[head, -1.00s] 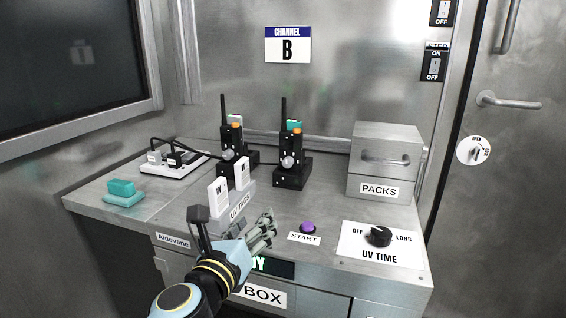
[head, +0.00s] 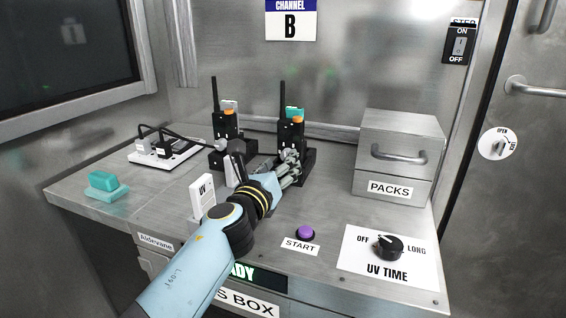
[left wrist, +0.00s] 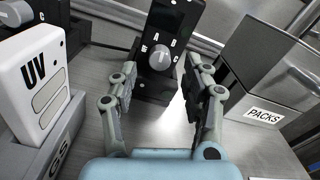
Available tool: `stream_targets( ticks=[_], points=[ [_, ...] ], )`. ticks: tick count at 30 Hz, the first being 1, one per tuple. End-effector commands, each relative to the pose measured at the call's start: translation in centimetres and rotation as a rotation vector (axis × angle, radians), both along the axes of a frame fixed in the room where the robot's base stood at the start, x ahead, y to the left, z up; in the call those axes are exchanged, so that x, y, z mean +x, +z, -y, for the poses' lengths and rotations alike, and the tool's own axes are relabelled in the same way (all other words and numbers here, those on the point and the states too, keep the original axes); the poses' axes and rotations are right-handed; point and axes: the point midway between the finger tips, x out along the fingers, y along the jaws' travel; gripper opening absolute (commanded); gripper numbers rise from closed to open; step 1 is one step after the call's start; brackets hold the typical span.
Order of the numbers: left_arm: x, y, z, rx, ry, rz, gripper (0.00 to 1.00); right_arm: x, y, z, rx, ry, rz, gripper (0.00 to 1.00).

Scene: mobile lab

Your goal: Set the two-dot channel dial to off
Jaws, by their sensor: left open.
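Two black radios stand in holders at the back of the bench, a left one (head: 226,124) and a right one (head: 291,133). My left gripper (head: 290,167) is open in front of the right radio's lower part. In the left wrist view, that radio's grey channel dial (left wrist: 159,56) shows between and beyond the open fingers (left wrist: 164,72), apparently untouched. Letters including A and C ring the dial; its pointer direction is not clear. Another grey dial (left wrist: 17,12) shows at the upper left. My right gripper is not in view.
A white UV tag (head: 202,197) stands left of my left arm. The PACKS box (head: 397,150) is to the right. A purple START button (head: 306,233) and the UV TIME dial (head: 388,247) are in front. A CHANNEL B sign (head: 290,22) hangs behind.

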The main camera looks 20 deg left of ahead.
Motion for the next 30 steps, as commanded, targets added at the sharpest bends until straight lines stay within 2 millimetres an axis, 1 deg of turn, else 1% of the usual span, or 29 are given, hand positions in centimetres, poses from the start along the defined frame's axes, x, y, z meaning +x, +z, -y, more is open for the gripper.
stream_targets(
  ticks=[1, 3, 6, 10, 15, 17, 26, 27, 30],
  points=[
    [0.8, -0.1, 0.0, 0.0, -0.001, 0.001, 0.48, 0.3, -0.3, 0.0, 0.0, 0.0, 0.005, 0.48],
    [1.6, -0.1, 0.0, 0.0, 0.0, 0.0, 0.48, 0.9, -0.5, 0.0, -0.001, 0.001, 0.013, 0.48],
    [2.3, -0.1, 0.0, 0.0, 0.001, -0.001, 0.48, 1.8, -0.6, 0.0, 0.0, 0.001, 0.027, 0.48],
    [2.5, 0.0, 0.0, 0.0, 0.001, 0.0, 0.48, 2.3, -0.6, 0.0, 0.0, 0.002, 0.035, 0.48],
    [2.5, 0.0, 0.0, 0.0, 0.001, 0.0, 0.48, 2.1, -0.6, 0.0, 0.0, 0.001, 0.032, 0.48],
    [2.5, 0.0, 0.0, 0.0, 0.001, 0.0, 0.42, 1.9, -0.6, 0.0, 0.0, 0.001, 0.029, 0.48],
    [2.5, 0.0, 0.0, 0.0, 0.001, 0.0, 0.03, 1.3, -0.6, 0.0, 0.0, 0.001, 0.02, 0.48],
    [2.5, 0.0, 0.0, 0.0, 0.001, 0.0, 0.0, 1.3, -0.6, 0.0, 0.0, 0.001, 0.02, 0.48],
    [2.5, 0.0, 0.0, -0.001, 0.001, 0.0, 0.0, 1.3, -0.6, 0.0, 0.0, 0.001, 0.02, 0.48]
  ],
)
